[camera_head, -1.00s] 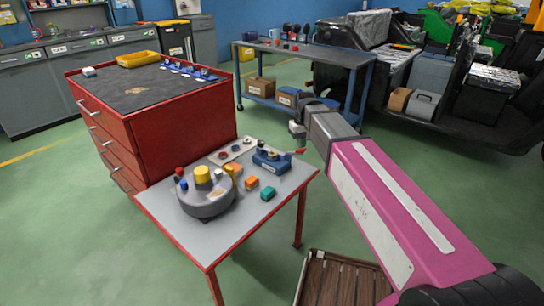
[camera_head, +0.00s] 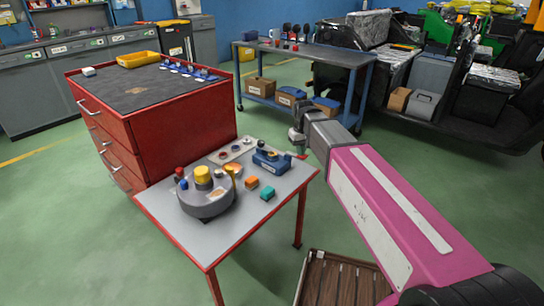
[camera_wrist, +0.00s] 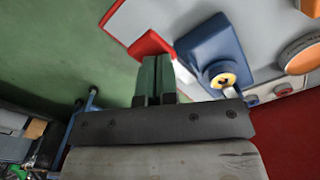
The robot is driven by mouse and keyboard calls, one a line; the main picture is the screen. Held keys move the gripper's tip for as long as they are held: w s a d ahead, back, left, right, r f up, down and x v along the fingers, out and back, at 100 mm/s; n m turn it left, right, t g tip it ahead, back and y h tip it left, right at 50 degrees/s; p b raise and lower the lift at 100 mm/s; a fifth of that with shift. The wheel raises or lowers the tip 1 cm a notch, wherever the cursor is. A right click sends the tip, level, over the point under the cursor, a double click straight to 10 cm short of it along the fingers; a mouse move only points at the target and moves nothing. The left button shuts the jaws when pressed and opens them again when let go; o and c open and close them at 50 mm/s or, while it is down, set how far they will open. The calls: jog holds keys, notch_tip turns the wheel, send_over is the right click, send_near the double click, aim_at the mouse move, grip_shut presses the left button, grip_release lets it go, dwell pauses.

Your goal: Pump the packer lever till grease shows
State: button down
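The blue packer (camera_head: 271,161) stands at the back right of the small red-edged table (camera_head: 215,238). It has a dark knob on top and a red lever-like end (camera_head: 300,156) at its right. In the wrist view the blue body (camera_wrist: 207,45) with its yellow ring is right of my fingers, and a red part (camera_wrist: 150,43) lies just beyond their tips. My gripper (camera_head: 297,137) is just above and behind that red end. In the wrist view its green fingers (camera_wrist: 156,76) look closed together, with nothing visible between them. I cannot tell whether they touch the red part. No grease is discernible.
A grey round drum (camera_head: 206,200) with a yellow cap stands on the table. An orange block (camera_head: 252,182) and a teal block (camera_head: 268,193) lie near the packer. A red drawer cabinet (camera_head: 180,138) adjoins at left. A wooden crate (camera_head: 340,280) is on the floor.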

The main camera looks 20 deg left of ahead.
jog(key=shift+f, duration=0.2)
notch_tip(320, 180, up, 9)
jog(key=shift+f, duration=0.2)
dwell(0.6)
dwell(0.7)
jog(key=shift+f, duration=1.8)
dwell(1.3)
jog(key=shift+f, duration=2.45)
notch_tip(320, 180, up, 8)
jog(key=shift+r, duration=0.25)
